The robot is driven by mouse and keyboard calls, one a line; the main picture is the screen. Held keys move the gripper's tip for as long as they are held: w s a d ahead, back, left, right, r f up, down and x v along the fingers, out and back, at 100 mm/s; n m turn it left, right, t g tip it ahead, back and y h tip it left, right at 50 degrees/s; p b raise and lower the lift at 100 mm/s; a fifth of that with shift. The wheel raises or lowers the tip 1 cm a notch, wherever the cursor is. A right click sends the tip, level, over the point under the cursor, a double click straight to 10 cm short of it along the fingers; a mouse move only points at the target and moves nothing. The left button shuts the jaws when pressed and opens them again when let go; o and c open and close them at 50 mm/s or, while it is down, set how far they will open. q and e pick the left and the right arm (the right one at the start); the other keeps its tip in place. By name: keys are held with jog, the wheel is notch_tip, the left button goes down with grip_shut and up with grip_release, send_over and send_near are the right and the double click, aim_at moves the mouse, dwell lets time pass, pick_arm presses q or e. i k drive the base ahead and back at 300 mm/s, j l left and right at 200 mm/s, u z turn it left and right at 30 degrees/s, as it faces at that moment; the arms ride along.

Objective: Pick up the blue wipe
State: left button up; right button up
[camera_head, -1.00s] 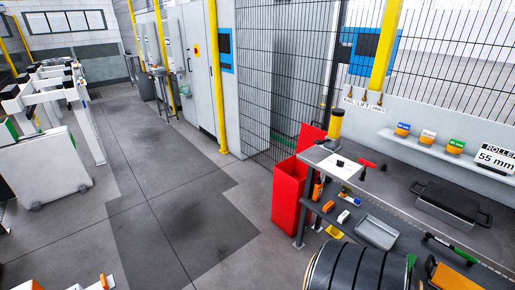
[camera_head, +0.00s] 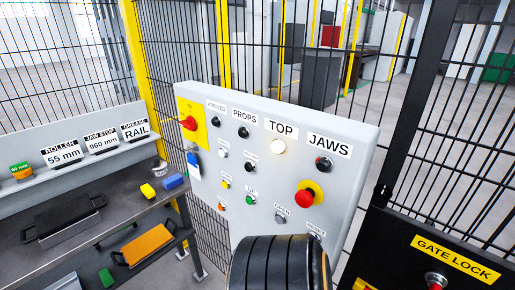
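A small blue block-like item (camera_head: 173,182), which looks like the blue wipe, lies on the right end of the grey workbench (camera_head: 110,212). Nothing covers the blue item.
A grey control panel (camera_head: 215,215) with labelled buttons stands right of the bench. A metal cup (camera_head: 160,167) stands behind the blue item. A black-handled tray (camera_head: 65,215) sits farther left; an orange item (camera_head: 145,244) lies on the lower shelf. Mesh fencing (camera_head: 180,50) rises behind.

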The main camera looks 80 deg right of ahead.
aim_at(175, 180)
jog(key=z, duration=1.7)
jog(key=i+j+u, duration=0.15)
jog(key=i+l, duration=0.05)
